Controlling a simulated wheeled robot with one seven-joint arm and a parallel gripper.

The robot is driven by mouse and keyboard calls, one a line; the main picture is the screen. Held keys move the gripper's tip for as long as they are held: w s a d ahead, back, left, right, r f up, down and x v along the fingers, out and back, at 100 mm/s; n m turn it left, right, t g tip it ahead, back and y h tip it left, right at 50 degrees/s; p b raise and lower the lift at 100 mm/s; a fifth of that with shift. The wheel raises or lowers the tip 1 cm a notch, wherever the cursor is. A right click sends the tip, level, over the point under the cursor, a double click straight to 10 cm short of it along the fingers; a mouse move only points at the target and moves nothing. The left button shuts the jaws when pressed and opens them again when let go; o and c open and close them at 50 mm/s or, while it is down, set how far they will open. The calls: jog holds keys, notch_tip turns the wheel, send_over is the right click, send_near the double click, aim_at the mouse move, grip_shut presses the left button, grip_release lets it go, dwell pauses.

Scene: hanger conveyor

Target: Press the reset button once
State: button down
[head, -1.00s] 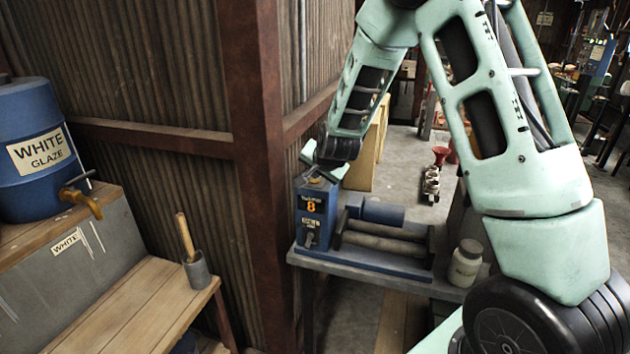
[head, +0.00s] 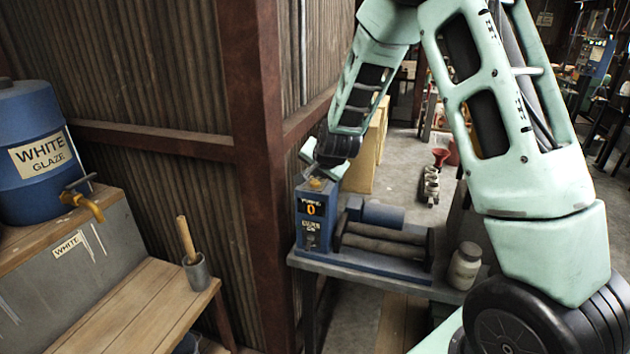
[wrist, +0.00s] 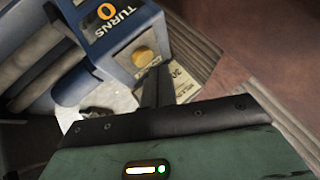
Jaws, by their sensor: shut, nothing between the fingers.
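The reset button (wrist: 142,56) is a round yellow knob on top of a blue counter box (head: 314,238). In the head view the button (head: 315,184) shows just below my gripper (head: 322,168). The counter's display (head: 313,208) reads 0, and the wrist view shows the word TURNS beside the 0 (wrist: 107,11). My gripper is shut and empty. In the wrist view its dark fingers (wrist: 157,84) reach close to the button, with a small gap seen between them.
The box stands on a grey bench beside a blue roller machine (head: 385,240). A rust-red post (head: 262,180) rises close on the left. A blue glaze barrel (head: 35,150) and a wooden bench (head: 130,305) are farther left.

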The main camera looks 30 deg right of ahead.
aim_at(316, 184)
jog(key=shift+r+p, duration=1.8)
jog(key=shift+r, duration=0.8)
jog(key=shift+f, duration=0.1)
jog(key=s+a+f+n+g+y+b, duration=0.1)
jog(key=s+a+n+g+y+b, duration=0.3)
jog(key=s+a, duration=0.6)
jog(key=s+a+f+n+y+b, duration=0.15)
jog(key=s+a+n, duration=0.4)
jog(key=a, duration=0.85)
jog(key=s+a+f+n+g+h+b, duration=0.1)
jog(key=s+n, duration=0.4)
jog(key=s, duration=0.6)
jog(key=s+a+f+n+g+h+b, duration=0.1)
jog(key=s+n, duration=0.4)
jog(key=s, duration=0.6)
jog(key=a+f+g+b, duration=0.1)
jog(key=a+g, duration=0.1)
jog(key=shift+s+a+g, duration=0.2)
jog(key=shift+s+g, duration=0.2)
